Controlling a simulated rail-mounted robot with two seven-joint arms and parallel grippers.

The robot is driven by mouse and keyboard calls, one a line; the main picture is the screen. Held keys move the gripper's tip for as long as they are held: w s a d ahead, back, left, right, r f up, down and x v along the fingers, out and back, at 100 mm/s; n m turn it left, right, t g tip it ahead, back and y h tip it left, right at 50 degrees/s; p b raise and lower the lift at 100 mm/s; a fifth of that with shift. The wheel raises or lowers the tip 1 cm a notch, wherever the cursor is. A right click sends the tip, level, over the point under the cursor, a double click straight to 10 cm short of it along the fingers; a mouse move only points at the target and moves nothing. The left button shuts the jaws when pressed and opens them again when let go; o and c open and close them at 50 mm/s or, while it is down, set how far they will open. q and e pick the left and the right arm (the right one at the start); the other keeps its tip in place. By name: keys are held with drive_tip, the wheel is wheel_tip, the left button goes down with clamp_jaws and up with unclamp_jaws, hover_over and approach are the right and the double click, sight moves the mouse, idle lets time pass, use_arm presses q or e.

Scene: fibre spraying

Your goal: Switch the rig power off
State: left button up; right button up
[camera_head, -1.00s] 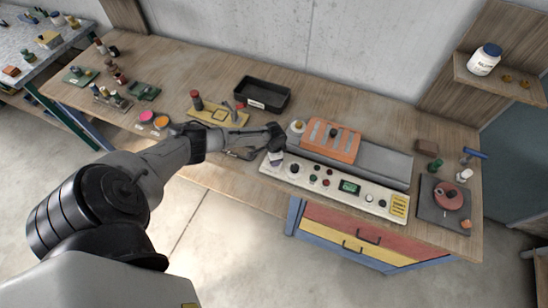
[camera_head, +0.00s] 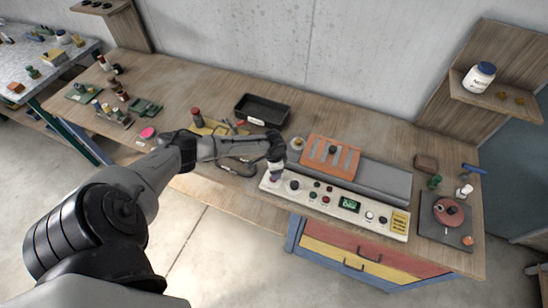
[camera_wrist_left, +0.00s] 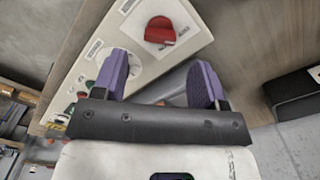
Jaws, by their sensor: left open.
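The rig's long white control panel (camera_head: 330,201) lies along the front of the bench, with several knobs, red buttons and a small green display (camera_head: 348,205). In the left wrist view a red rotary switch (camera_wrist_left: 159,30) sits on a white plate at the panel's end, just beyond the fingertips. My left gripper (camera_head: 276,175) is over the panel's left end in the head view and hides the switch there. In the left wrist view the left gripper (camera_wrist_left: 158,66) is open, its purple-padded fingers apart with nothing held between them. My right gripper is not in view.
An orange slotted plate (camera_head: 331,154) sits on the grey rig bed behind the panel. A black tray (camera_head: 262,110) and a yellow tool board (camera_head: 215,127) are at the back left. A dark plate with a red disc (camera_head: 446,212) stands at the right.

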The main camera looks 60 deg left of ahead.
use_arm(q)
wheel_tip(320, 180, up, 9)
drive_tip(key=shift+f, duration=0.15)
idle(0.4)
drive_tip(key=shift+s, duration=0.1)
idle(0.4)
